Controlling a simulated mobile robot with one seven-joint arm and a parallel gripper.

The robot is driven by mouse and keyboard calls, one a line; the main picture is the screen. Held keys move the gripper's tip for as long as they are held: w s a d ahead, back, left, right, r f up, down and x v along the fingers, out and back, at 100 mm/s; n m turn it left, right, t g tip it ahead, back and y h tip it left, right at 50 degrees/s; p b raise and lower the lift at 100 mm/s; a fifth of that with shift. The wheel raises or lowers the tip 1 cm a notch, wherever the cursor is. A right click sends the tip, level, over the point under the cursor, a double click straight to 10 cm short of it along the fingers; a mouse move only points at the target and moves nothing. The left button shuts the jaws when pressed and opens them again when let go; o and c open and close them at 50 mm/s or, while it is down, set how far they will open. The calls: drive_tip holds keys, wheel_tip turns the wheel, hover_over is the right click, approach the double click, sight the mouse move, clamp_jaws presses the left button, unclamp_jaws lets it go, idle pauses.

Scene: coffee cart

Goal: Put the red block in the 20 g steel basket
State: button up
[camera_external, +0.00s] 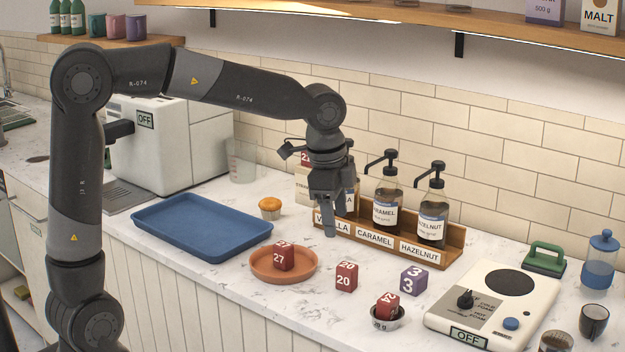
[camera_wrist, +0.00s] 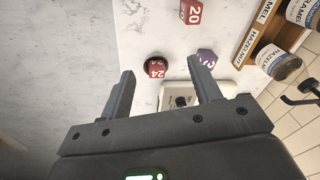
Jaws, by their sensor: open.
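A red block (camera_external: 388,302) sits in the small steel basket (camera_external: 384,321), whose label appears to read 20 g, near the counter's front edge. The wrist view shows this block (camera_wrist: 156,66) with 24 on it, and the basket is mostly hidden under it. Another red block (camera_external: 346,276) marked 20 stands on the counter and also shows in the wrist view (camera_wrist: 190,12). A third red block (camera_external: 284,257) marked 27 sits in a terracotta dish (camera_external: 262,275). My gripper (camera_external: 339,216) is open and empty, raised in front of the syrup rack's left end, apart from these blocks.
A purple block (camera_external: 413,280) marked 3 stands right of the 20 block. The wooden syrup rack (camera_external: 452,250) with pump bottles is behind. A hot plate (camera_external: 470,318) is at right, a blue tray (camera_external: 203,250) and muffin (camera_external: 270,206) at left.

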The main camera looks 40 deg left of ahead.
drive_tip(key=s+a+n+t, duration=0.2)
drive_tip(key=s+a+n, duration=0.5)
drive_tip(key=a, duration=0.5)
drive_tip(key=s+a+n+t, duration=0.1)
drive_tip(key=s+a+n, duration=0.5)
drive_tip(key=s+a, duration=0.5)
drive_tip(key=shift+a+n+t+y, duration=0.3)
drive_tip(key=shift+a+n+t, duration=0.1)
drive_tip(key=shift+a, duration=0.05)
